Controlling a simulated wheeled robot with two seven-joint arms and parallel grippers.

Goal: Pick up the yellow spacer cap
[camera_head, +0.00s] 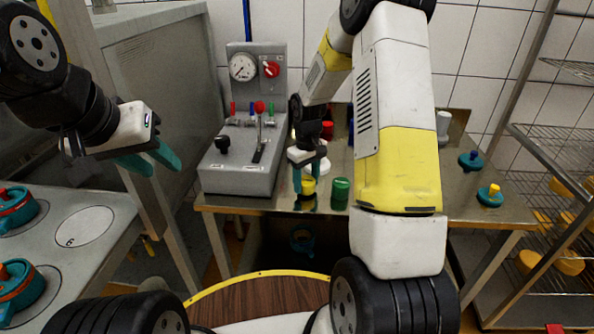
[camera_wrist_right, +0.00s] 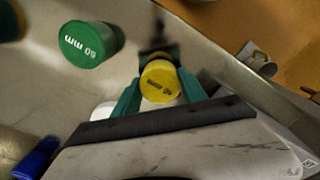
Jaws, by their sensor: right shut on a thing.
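The yellow spacer cap (camera_head: 309,186) is at the front edge of the steel table, left of a green cap (camera_head: 341,192). My right gripper (camera_head: 307,180) reaches down over it, with its teal fingers on either side of it. In the right wrist view the yellow cap (camera_wrist_right: 160,84) sits between the fingertips, its lettered top facing the camera. The gripper is shut on it. I cannot tell whether it touches the tabletop. My left gripper (camera_head: 150,162) is empty, its teal fingers apart, in the air at the left, far from the cap.
A grey control box (camera_head: 235,165) with gauge and levers stands left of the cap. The green cap, marked 60 mm, stands close by in the right wrist view (camera_wrist_right: 88,44). Teal moulds (camera_head: 490,195) sit at the table's right. A wire rack (camera_head: 560,150) stands further right.

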